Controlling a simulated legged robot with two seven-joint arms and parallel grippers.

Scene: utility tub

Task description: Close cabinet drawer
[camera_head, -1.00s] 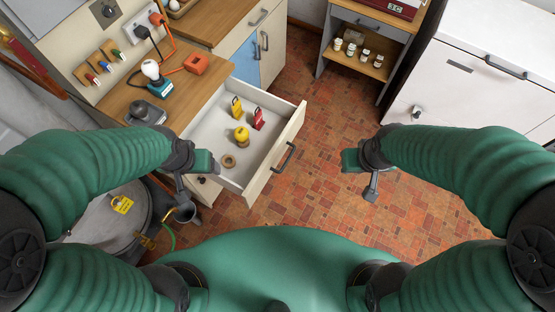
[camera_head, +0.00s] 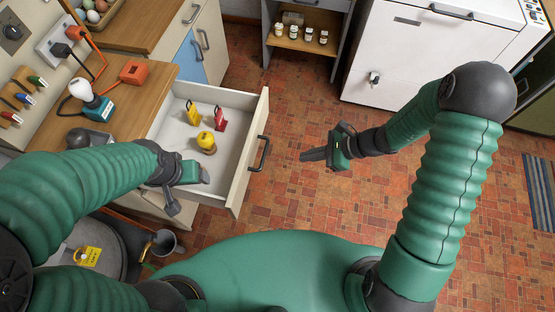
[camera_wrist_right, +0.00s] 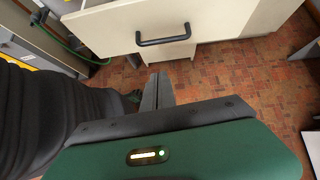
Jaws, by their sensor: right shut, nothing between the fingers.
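The cabinet drawer (camera_head: 238,165) is pulled out, with a cream front and a dark bar handle (camera_head: 260,153). Its white inside holds yellow and red items. In the right wrist view the drawer front (camera_wrist_right: 215,22) and handle (camera_wrist_right: 163,36) show ahead of my fingers. My right gripper (camera_head: 308,156) is shut and empty, to the right of the handle and apart from it; its fingers also show in the right wrist view (camera_wrist_right: 158,92). My left gripper (camera_head: 190,190) is near the drawer's near side; whether it touches, or is open or shut, is unclear.
A wooden worktop (camera_head: 120,105) with a lamp bulb and an orange box lies left of the drawer. A grey round tub (camera_head: 95,245) stands below left. A white cabinet (camera_head: 400,55) and a small shelf (camera_head: 305,42) stand behind. The brick floor right of the drawer is clear.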

